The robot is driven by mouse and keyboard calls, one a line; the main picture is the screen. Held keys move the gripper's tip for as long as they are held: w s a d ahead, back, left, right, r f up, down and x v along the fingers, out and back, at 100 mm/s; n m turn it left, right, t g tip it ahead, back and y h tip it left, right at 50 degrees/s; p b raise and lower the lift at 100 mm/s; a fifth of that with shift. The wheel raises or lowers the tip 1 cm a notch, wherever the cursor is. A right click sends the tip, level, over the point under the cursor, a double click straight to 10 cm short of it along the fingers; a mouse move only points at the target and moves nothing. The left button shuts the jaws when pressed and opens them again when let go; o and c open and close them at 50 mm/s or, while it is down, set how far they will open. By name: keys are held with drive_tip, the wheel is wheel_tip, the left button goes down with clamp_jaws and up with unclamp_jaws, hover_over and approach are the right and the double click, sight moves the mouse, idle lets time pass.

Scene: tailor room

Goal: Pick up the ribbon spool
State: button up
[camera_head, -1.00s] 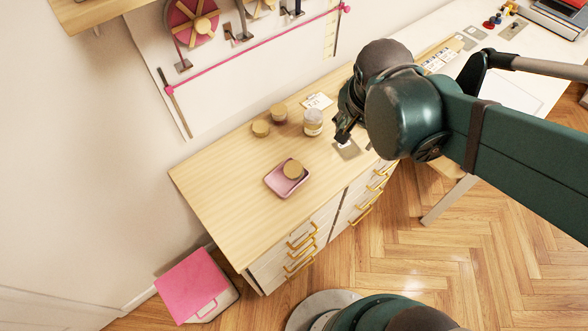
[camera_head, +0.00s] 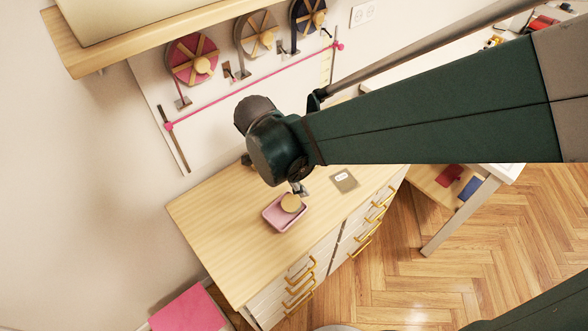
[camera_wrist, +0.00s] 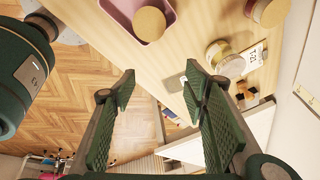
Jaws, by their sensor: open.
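A round, wooden-topped object (camera_head: 290,202) sits in a pink tray (camera_head: 272,223) on the wooden cabinet top. I cannot tell whether it is a spool or a lidded pot. Its round top (camera_wrist: 149,24) also shows at the top of the wrist view, in the tray (camera_wrist: 124,17). Wheel-like ribbon spools hang on the wall: pink (camera_head: 190,50), grey (camera_head: 247,38) and dark blue (camera_head: 305,17). My gripper (camera_wrist: 160,78) is open and empty above the cabinet top. In the head view its tip (camera_head: 301,188) appears close to the tray; my arm hides most of it.
In the wrist view, a glass jar (camera_wrist: 222,52), another round-topped container (camera_wrist: 268,11) and a white card (camera_wrist: 253,58) stand near the tray. A grey-green card (camera_head: 345,180) lies right of the tray. The cabinet top's left end (camera_head: 215,235) is clear.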

sight(289, 202)
drive_tip(key=s+a+f+m+h, duration=0.1)
drive_tip(key=s+a+f+m, duration=0.1)
drive_tip(key=a+f+m, duration=0.2)
drive_tip(key=a+f, duration=0.1)
drive_tip(key=a, duration=0.2)
drive_tip(key=shift+m+h, duration=0.3)
drive_tip(key=shift+f, duration=0.15)
drive_tip(key=shift+x, duration=1.25)
drive_tip(key=shift+b+x, duration=0.5)
drive_tip(key=shift+x, duration=2.05)
drive_tip(key=c, duration=0.7)
